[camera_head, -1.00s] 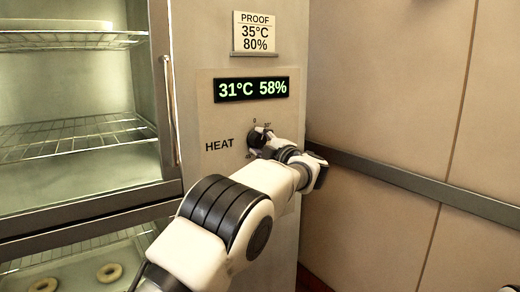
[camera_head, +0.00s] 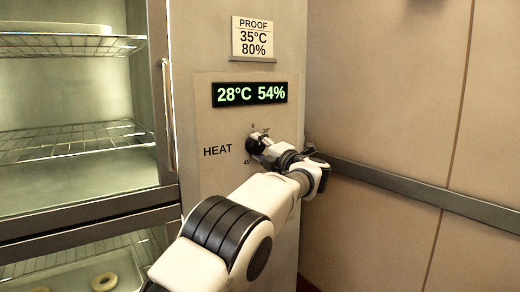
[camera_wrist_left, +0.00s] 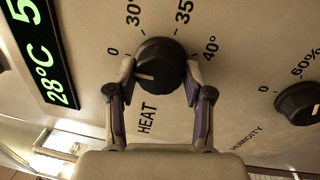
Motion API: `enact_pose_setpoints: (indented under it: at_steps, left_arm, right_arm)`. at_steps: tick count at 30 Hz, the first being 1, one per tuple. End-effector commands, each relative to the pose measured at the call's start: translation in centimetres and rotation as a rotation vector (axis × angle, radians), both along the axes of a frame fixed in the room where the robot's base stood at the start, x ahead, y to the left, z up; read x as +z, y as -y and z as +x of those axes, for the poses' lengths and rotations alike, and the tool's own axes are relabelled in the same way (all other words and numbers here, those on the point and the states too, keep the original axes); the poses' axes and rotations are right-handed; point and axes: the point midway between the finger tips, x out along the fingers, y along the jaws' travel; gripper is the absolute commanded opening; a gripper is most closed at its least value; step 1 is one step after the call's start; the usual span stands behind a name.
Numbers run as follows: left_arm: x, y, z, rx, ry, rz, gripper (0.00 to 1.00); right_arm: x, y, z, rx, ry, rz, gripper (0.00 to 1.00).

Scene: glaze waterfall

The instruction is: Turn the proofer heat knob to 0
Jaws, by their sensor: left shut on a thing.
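The black heat knob (camera_head: 251,145) is on the grey panel beside the word HEAT. It shows larger in the left wrist view (camera_wrist_left: 162,62), ringed by marks for 0, 30°, 35° and 40°. Its white pointer line lies on the left side of the knob, close to the 0 side; I cannot tell whether it lines up exactly with 0. My left gripper (camera_head: 262,147) is shut on the knob, with one finger on each side of it in the left wrist view (camera_wrist_left: 160,77). My right gripper is not in view.
A green-lit display (camera_head: 250,94) above the knob reads 28°C 54%. A PROOF card (camera_head: 253,36) reads 35°C 80%. A humidity knob (camera_wrist_left: 299,103) sits to the right in the wrist view. The cabinet's door handle (camera_head: 169,115) and wire racks (camera_head: 75,140) are at the left.

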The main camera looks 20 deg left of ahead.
Motion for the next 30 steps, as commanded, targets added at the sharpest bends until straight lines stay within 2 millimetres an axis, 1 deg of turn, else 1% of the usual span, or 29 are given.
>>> enact_pose_setpoints:
  at_steps: [1, 4, 5, 6, 7, 19, 22, 26, 30]
  left_arm:
    - [1.0, -0.1, -0.1, -0.001, 0.016, 0.003, 0.16]
    - [1.0, -0.1, -0.1, -0.001, 0.016, 0.003, 0.16]
    - [1.0, -0.2, -0.1, -0.001, 0.016, 0.003, 0.55]
    - [1.0, -0.1, -0.1, -0.001, 0.015, 0.002, 0.69]
    - [1.0, -0.1, -0.1, -0.001, 0.015, 0.003, 0.75]
    - [0.3, 0.0, 0.0, 0.000, 0.003, 0.003, 0.75]
    - [0.4, 0.0, 0.0, 0.000, -0.025, 0.023, 0.75]
    - [0.8, 0.0, 0.0, -0.001, -0.159, 0.128, 0.75]
    - [1.4, -0.1, -0.1, -0.001, -0.417, 0.328, 0.75]
  right_arm:
    - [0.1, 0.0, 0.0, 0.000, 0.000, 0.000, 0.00]
    - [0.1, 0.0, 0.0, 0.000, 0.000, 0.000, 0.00]
    - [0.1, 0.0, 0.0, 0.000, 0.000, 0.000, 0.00]
    - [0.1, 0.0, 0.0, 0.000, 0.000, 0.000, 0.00]
    - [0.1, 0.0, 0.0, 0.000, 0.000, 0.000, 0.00]
    - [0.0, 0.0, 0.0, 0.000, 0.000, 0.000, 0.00]
    - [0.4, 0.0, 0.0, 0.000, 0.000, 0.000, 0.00]
    - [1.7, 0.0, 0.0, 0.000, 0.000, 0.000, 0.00]
    - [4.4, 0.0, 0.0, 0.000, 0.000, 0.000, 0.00]
